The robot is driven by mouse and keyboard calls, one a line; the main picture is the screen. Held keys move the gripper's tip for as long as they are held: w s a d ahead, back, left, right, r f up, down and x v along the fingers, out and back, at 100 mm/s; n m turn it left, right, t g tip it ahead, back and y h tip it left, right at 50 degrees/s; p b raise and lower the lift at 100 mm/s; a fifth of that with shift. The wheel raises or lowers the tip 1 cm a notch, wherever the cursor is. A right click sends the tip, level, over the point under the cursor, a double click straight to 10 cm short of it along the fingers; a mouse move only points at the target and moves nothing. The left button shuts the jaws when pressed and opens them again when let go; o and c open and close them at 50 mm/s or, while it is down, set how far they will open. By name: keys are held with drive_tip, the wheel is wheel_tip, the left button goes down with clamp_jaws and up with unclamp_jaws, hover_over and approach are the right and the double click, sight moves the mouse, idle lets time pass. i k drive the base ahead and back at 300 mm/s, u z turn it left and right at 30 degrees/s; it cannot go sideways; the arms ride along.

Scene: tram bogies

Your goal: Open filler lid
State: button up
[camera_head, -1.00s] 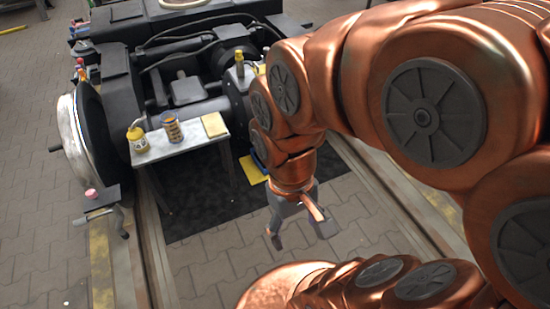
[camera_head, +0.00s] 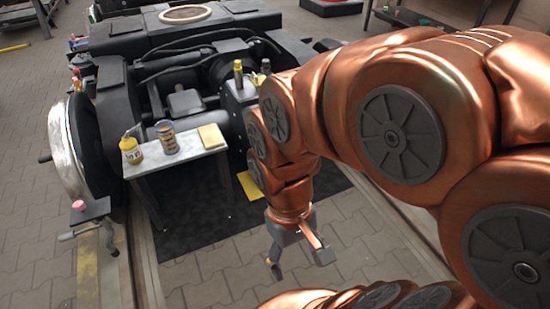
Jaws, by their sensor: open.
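The tram bogie (camera_head: 115,75) is a large black frame with a wheel at its left side. I cannot make out for certain which part is the filler lid. A small upright part with a yellow top (camera_head: 238,75) stands on the bogie near its right side, partly beside my arm. My gripper (camera_head: 300,264) hangs pointing down over the paved floor, right of and in front of the small table. Its fingers are spread and empty, touching nothing.
A small table (camera_head: 190,156) in front of the bogie holds a yellow bottle (camera_head: 131,151), a can (camera_head: 166,138) and a yellow pad (camera_head: 211,137). A stand with a pink item (camera_head: 78,206) is at left. Paving between the rails (camera_head: 215,280) is clear.

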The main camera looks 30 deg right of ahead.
sight(257, 81)
drive_tip(key=z, duration=0.45)
drive_tip(key=k, duration=0.55)
drive_tip(key=z, duration=0.75)
drive_tip(key=i, duration=0.45)
drive_tip(key=u, duration=0.8)
drive_tip(key=i, duration=0.7)
drive_tip(key=u, duration=0.9)
drive_tip(key=i, duration=0.55)
drive_tip(key=z, duration=0.05)
